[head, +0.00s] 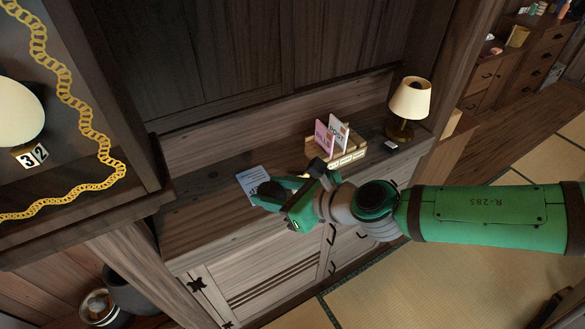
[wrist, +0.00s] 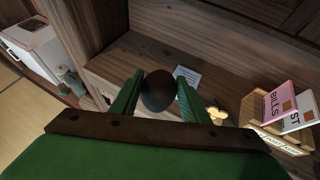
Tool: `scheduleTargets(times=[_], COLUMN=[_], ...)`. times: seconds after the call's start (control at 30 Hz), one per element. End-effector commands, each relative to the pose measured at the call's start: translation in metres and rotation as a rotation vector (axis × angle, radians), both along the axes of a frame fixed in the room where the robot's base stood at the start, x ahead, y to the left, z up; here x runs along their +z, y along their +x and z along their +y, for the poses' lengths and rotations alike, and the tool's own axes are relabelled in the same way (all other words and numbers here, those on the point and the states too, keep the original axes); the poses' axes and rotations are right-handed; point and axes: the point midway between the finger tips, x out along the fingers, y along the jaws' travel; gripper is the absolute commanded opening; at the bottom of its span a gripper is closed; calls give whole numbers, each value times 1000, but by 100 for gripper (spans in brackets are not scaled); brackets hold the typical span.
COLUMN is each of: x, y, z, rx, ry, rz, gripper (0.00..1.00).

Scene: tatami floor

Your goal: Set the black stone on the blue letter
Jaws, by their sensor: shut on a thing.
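My gripper (head: 274,191) is shut on the black stone (head: 268,189), a dark rounded lump. The stone (wrist: 158,91) shows between the two green fingers in the wrist view. The blue letter (head: 251,177), a pale blue sheet with lines of writing, lies flat on the wooden cabinet top. In the head view the stone and fingers overlap the letter's right and lower part. In the wrist view the letter (wrist: 187,75) shows just beyond the stone, to its right, partly hidden by the right finger. I cannot tell how high the stone is over the surface.
A wooden letter rack (head: 345,156) with a pink "BILLS" card (head: 324,138) and a white "POST" card (head: 338,131) stands right of the letter. A lit lamp (head: 409,101) stands farther right. The cabinet top (head: 197,205) is clear to the left.

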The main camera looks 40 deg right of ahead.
Motion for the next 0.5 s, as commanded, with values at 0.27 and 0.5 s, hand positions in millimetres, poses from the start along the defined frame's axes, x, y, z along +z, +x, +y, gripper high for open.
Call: scheduleTargets(times=[0.27,0.5], x=[-6,-24], y=[13,52], z=[4,15], rx=[2,2], ry=[0,2], rz=[-1,-1], gripper=[13,13])
